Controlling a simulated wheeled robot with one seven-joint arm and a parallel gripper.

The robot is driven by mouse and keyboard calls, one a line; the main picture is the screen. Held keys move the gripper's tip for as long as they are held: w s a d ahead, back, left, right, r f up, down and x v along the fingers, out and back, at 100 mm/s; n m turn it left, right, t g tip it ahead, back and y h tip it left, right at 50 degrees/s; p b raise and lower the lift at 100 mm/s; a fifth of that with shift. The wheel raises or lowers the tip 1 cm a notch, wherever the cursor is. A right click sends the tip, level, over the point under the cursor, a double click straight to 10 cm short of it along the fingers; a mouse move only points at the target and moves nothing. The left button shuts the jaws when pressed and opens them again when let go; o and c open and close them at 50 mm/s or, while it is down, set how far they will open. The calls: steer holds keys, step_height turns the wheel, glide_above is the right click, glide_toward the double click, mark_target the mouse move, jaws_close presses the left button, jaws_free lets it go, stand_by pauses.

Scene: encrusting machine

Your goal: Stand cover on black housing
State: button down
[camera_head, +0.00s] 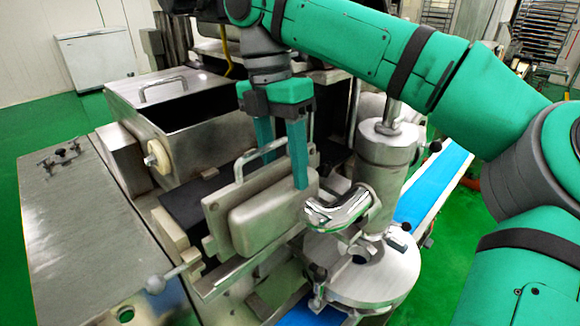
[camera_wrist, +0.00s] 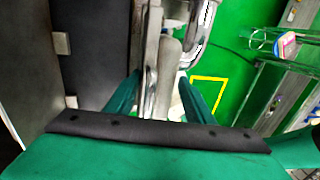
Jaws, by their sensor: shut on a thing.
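The cover (camera_head: 272,212) is a grey metal plate with a raised block on its face and a bar handle (camera_head: 262,159) on top. It is upright in the head view and edge-on in the wrist view (camera_wrist: 166,75). My gripper (camera_head: 284,170) is shut on the cover near its handle, one finger on each side; its fingers also show in the wrist view (camera_wrist: 158,78). The black housing (camera_head: 192,205) lies behind and left of the cover, partly hidden by it. Whether the cover's lower edge touches the housing I cannot tell.
An open metal hopper (camera_head: 180,100) with a handled lid stands behind left. A metal cylinder with a shiny curved spout (camera_head: 340,207) stands close right of the cover. A steel table (camera_head: 80,220) is at left, and a blue conveyor (camera_head: 435,188) runs at right.

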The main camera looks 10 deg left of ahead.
steer(key=shift+w+a+f, duration=0.55)
steer(key=shift+a+f, duration=0.2)
steer(key=shift+f, duration=0.05)
steer(key=shift+s+f, duration=0.1)
steer(key=shift+f, duration=0.25)
stand_by(0.7)
steer(key=shift+r, duration=0.3)
steer(key=shift+d, duration=0.1)
stand_by(0.5)
steer(key=shift+r, duration=0.15)
stand_by(0.4)
stand_by(0.5)
